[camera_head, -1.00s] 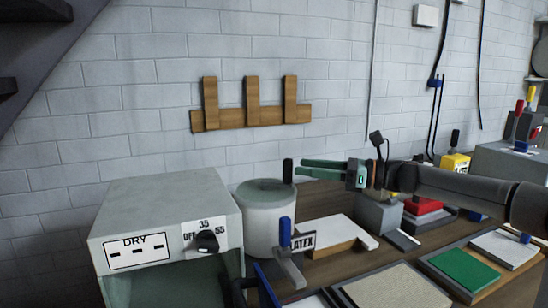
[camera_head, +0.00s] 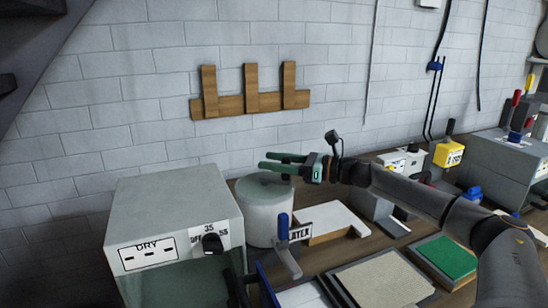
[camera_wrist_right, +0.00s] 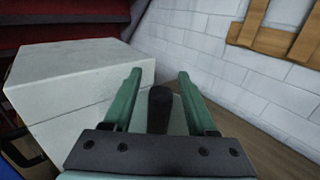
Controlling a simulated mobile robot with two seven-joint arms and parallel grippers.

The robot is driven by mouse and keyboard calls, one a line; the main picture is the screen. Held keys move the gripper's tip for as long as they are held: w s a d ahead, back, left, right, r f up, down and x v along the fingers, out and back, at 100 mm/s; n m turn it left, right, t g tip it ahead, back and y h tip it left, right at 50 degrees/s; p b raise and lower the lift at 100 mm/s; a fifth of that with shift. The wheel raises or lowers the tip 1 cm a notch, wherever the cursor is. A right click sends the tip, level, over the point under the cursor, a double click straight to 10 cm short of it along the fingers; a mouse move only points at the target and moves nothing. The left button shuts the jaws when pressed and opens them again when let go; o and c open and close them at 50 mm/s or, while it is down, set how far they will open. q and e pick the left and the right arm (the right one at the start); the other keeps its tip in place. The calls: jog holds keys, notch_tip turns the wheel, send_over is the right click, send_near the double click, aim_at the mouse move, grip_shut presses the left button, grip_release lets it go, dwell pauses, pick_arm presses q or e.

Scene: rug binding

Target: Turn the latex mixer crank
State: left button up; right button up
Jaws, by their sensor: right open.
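The latex mixer is a pale grey drum (camera_head: 266,215) with a LATEX label (camera_head: 300,234), standing right of the grey DRY box. Its upright black crank handle (camera_wrist_right: 160,108) shows between the two green fingers in the right wrist view. In the head view the handle is mostly hidden by the fingers. My right gripper (camera_head: 265,162) is open at the top of the drum, its fingers on either side of the handle. The fingers also show in the right wrist view (camera_wrist_right: 160,76), with a gap beside the handle.
The DRY box (camera_head: 175,205) with a black knob (camera_head: 212,244) stands close left of the drum. A blue-handled tool (camera_head: 284,228) stands in front. A white block (camera_head: 325,220) lies to the right. A wooden rack (camera_head: 250,103) hangs on the wall behind.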

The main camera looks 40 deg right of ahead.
jog(key=shift+c, duration=0.3)
grip_shut()
dwell(0.3)
